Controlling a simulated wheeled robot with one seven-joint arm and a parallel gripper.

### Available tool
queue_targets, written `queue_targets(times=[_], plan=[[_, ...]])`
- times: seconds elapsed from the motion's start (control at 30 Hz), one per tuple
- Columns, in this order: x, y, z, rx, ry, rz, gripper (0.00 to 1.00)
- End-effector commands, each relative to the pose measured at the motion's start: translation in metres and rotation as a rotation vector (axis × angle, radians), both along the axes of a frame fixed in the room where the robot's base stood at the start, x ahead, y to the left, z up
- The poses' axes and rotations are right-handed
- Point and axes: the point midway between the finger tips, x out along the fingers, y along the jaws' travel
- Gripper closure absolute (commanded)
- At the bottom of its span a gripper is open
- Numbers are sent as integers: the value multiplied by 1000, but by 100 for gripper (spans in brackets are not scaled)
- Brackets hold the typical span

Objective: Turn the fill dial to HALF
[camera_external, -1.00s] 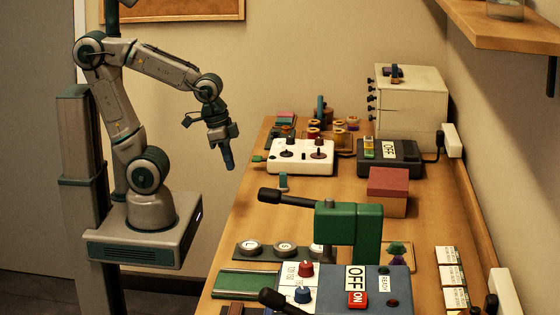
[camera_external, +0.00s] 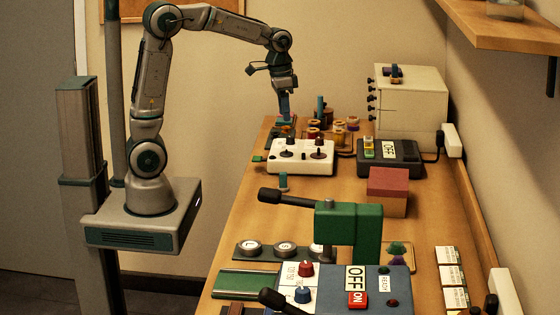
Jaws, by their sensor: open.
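A blue-grey machine (camera_external: 385,281) with a green lever press stands at the front of the table. Its white left panel carries a red dial (camera_external: 305,269) and a blue dial (camera_external: 303,294). The lettering is too small to tell which one is the fill dial or where it points. A white box (camera_external: 302,168) farther back has two dark knobs. My gripper (camera_external: 286,118) is open and points down over the table's back left corner, behind the white box and far from the machine. Its fingertips are small here, and I cannot tell whether they touch anything.
Small coloured spools (camera_external: 339,132) stand right of my gripper. A dark box with an OFF sign (camera_external: 389,158), a red-topped box (camera_external: 388,191) and a cream cabinet (camera_external: 410,108) fill the back right. A black-handled lever (camera_external: 284,197) sticks out left at mid-table.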

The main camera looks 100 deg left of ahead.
Motion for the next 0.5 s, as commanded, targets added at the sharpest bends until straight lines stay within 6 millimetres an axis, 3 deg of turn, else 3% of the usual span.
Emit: queue_targets(times=[0.03,0.2,0.33,0.5], plan=[[5,29,5,-1,19,32,52],[11,106,7,-4,65,97,52],[8,145,4,-3,90,124,52],[5,166,0,-3,103,136,52]])
